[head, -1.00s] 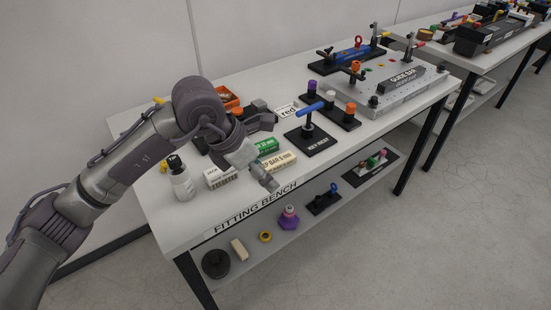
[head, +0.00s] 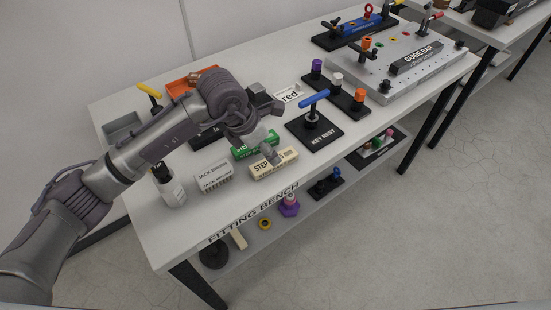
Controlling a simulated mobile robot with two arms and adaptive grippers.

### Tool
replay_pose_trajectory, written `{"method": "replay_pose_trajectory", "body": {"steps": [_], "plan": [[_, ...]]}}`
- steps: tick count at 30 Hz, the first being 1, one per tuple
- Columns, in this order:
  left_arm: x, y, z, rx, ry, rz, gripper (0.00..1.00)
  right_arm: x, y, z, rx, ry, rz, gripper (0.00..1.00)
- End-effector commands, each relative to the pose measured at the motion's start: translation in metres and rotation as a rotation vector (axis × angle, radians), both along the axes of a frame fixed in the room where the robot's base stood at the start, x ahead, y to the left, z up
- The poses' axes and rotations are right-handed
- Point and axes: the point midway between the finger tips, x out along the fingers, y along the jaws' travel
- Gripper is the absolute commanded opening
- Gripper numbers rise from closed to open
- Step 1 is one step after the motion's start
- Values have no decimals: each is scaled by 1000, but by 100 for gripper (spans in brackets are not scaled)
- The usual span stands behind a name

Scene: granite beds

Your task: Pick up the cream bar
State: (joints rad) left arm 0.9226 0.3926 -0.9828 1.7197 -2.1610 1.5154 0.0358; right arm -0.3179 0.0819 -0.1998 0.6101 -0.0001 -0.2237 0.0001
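A cream bar-shaped box (head: 274,165) with dark "STEP" lettering lies on the fitting bench, near the front edge. A plain cream block (head: 238,240) also lies on the lower shelf. My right gripper is not in view.
A green box (head: 255,144) lies just behind the cream box. A white jack box (head: 213,177) and a white bottle (head: 169,187) stand to the left. The key rest (head: 323,133) with its blue-handled key stands to the right.

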Motion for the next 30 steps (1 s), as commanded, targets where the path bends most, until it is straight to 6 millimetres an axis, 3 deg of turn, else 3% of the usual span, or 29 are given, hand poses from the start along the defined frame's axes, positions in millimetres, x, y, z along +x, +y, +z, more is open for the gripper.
{"method": "replay_pose_trajectory", "body": {"steps": [9,15,23,30], "plan": [[3,-11,-27,0,5,-1,67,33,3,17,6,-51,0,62],[9,-19,-51,0,1,0,67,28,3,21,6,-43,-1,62],[10,-20,-55,0,-2,-1,67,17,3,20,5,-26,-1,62],[10,-20,-55,0,-2,-1,28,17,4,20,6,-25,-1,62]]}}
